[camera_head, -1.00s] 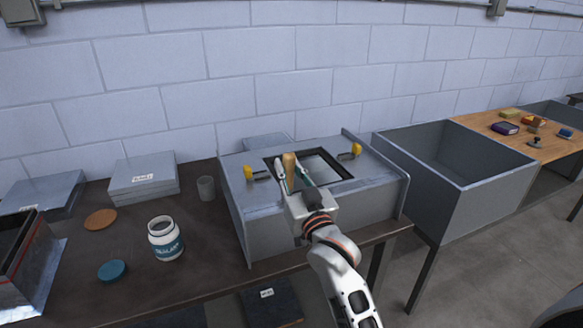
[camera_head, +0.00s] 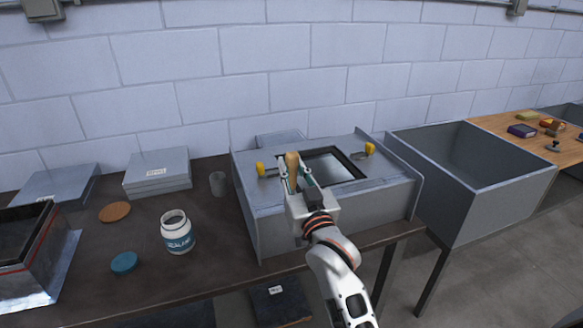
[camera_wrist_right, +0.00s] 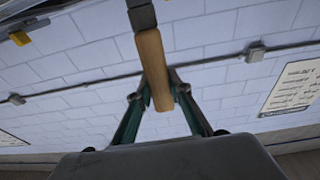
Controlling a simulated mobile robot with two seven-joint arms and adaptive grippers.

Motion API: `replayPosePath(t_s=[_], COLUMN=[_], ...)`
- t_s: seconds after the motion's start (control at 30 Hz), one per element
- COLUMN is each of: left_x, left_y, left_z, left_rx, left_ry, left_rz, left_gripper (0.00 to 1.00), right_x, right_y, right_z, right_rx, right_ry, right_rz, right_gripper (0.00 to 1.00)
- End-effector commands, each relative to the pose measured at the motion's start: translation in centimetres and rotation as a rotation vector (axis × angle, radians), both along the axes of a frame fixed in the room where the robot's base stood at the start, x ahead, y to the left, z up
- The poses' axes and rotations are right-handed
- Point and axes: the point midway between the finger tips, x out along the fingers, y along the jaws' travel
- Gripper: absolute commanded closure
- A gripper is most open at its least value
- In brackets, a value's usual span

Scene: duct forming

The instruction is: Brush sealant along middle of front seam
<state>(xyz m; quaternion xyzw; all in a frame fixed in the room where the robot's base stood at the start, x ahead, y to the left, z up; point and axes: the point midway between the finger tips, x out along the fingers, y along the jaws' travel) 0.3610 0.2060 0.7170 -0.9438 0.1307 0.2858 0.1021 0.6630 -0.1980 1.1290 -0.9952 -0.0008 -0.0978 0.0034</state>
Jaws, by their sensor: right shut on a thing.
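My right gripper (camera_head: 297,176) is shut on the wooden handle of a brush (camera_head: 292,161). The handle stands roughly upright between the fingers in the head view. In the right wrist view the brush handle (camera_wrist_right: 154,68) is between the two fingertips, with a grey part at the top edge. The bristles are not clearly visible. The grey duct box (camera_head: 330,211) stands on the dark table, with a framed square opening on top. My gripper is over its top, left of the opening. The front seam is partly hidden by my arm. The sealant jar (camera_head: 177,236) stands open to the left.
Two yellow-handled clamps (camera_head: 369,150) sit on the duct's top. A blue lid (camera_head: 124,262), a cork disc (camera_head: 115,212) and a grey cup (camera_head: 217,183) lie on the table (camera_head: 90,250). An open grey duct (camera_head: 470,181) stands right.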

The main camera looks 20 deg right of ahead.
Motion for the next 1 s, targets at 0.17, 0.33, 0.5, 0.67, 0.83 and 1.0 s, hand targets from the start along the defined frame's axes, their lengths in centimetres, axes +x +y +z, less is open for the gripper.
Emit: replayPosePath(t_s=[0.17,0.33,0.5,0.67,0.83,1.0], left_x=[0.0,0.0,0.0,0.0,0.0,0.0], left_y=[0.0,0.0,0.0,0.0,0.0,0.0], left_z=[0.0,0.0,0.0,0.0,0.0,0.0], left_rx=[0.000,0.000,0.000,0.000,0.000,0.000], left_ry=[0.000,0.000,0.000,0.000,0.000,0.000], left_rz=[0.000,0.000,0.000,0.000,0.000,0.000], left_gripper=[0.60,0.60,0.60,0.60,0.60,0.60], right_x=[0.0,0.0,0.0,0.1,0.1,0.1], right_y=[-0.4,-1.4,-2.5,-3.1,-3.1,-3.3], right_z=[0.1,0.0,-0.1,-0.1,-0.1,-0.2], right_rx=[-0.001,-0.003,-0.003,0.000,0.001,0.000], right_ry=[-0.003,-0.003,-0.004,-0.004,-0.003,-0.003], right_rz=[0.000,-0.001,-0.001,0.000,0.000,-0.001], right_gripper=[1.00,1.00,1.00,1.00,1.00,1.00])
